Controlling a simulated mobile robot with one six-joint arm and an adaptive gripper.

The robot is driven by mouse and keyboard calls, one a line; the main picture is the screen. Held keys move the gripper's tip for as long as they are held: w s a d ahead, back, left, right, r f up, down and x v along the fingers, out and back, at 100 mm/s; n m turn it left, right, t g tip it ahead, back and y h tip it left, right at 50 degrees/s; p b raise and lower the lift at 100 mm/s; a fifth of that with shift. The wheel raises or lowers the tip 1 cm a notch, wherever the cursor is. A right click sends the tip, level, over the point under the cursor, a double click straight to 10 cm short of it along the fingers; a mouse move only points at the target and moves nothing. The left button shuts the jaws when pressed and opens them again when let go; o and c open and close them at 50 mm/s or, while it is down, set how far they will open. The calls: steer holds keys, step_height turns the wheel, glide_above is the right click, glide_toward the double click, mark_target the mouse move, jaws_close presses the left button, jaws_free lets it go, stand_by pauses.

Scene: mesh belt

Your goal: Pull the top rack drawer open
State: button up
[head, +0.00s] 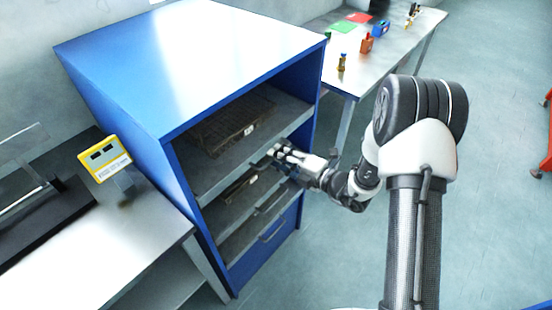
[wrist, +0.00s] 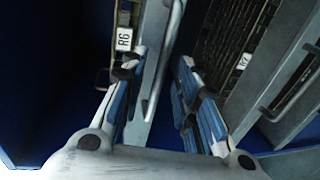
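The blue rack cabinet (head: 130,110) stands left of my arm. Its top rack drawer (head: 215,178) shows a grey front edge, with a dark mesh belt (head: 232,122) lying inside. My gripper (head: 277,152) is at the right part of that front. In the wrist view, my gripper (wrist: 160,65) has its two fingers apart, one on each side of a grey bar handle (wrist: 156,65) on a grey panel. I cannot tell whether the fingers touch the bar. The top drawer's handle is hidden by my gripper in the head view.
Lower drawers, one with a handle (head: 272,232), sit beneath. A second handle (wrist: 290,85) shows at right in the wrist view. A yellow display (head: 104,158) stands on the left bench. A table (head: 400,45) with small objects is behind.

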steer(key=shift+x, duration=0.95)
jaws_close()
